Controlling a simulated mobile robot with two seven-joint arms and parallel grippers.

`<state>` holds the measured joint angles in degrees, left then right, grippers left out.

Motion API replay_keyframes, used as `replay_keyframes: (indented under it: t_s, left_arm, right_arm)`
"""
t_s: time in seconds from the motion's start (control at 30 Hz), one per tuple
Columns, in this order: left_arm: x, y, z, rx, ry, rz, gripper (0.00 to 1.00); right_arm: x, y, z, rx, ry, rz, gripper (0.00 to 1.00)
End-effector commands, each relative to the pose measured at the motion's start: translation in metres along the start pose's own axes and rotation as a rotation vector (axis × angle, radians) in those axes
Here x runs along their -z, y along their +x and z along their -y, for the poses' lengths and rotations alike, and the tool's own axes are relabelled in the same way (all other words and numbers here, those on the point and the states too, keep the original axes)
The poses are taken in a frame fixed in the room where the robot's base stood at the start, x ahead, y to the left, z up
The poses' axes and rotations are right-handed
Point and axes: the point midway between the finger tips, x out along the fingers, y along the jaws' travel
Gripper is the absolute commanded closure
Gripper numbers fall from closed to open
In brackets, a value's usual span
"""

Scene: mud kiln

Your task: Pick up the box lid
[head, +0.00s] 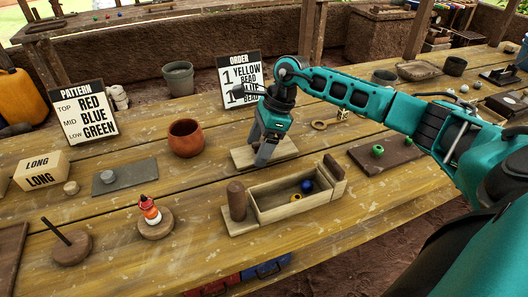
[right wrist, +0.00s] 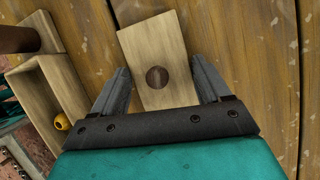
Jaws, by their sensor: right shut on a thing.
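The box lid (head: 284,146) is a flat, pale wooden board behind the open box, at the table's middle. In the right wrist view the lid (right wrist: 150,48) shows a dark round knob (right wrist: 157,78) in its middle. My right gripper (head: 264,158) points down at the lid in the head view. I cannot tell whether the lid touches the table. The open wooden box (head: 290,208) holds a blue bead (head: 307,186) and a yellow bead (head: 296,197). My left gripper is not in view.
A brown clay pot (head: 186,138) stands left of the lid. A dark board (head: 384,158) with green beads lies to the right. A stacked-bead peg (head: 152,216) stands left of the box. Order (head: 240,80) and pattern (head: 84,112) signs stand behind.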

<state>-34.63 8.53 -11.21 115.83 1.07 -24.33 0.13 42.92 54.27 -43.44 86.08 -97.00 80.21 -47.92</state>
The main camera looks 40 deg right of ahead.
Motion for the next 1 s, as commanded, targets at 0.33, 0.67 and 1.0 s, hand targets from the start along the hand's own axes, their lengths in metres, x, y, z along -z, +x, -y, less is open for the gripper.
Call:
replay_keyframes:
  t_s: [0.33, 0.67, 1.0]
  left_arm:
    - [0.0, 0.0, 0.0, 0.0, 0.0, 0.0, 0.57]
    - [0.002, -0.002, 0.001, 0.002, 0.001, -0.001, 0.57]
    - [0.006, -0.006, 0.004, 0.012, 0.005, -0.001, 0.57]
  right_arm:
    - [0.0, -0.001, 0.0, 0.001, 0.0, 0.0, 0.54]
    - [-0.013, -0.033, -0.001, 0.004, -0.002, 0.001, 0.55]
    - [-0.051, -0.122, -0.006, 0.006, -0.003, 0.003, 0.55]
